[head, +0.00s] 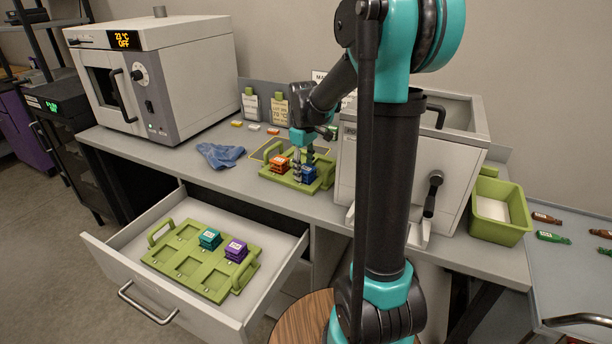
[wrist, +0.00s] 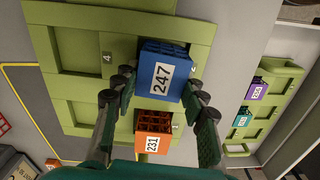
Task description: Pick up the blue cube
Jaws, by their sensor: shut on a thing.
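The blue cube (wrist: 163,72) has a lattice body and a white label reading 247. It also shows in the head view (head: 309,175), at the right part of the green tray (head: 287,183) on the bench. My gripper (wrist: 160,85) has its fingers on either side of the blue cube and is shut on it. In the head view my gripper (head: 303,160) reaches down over the tray. I cannot tell whether the cube is clear of its slot. An orange cube (wrist: 153,128) labelled 231 sits in the same tray, close beside the blue one.
An open drawer (head: 183,298) holds a green tray (head: 176,262) with a teal cube (head: 210,238) and a purple cube (head: 236,250).

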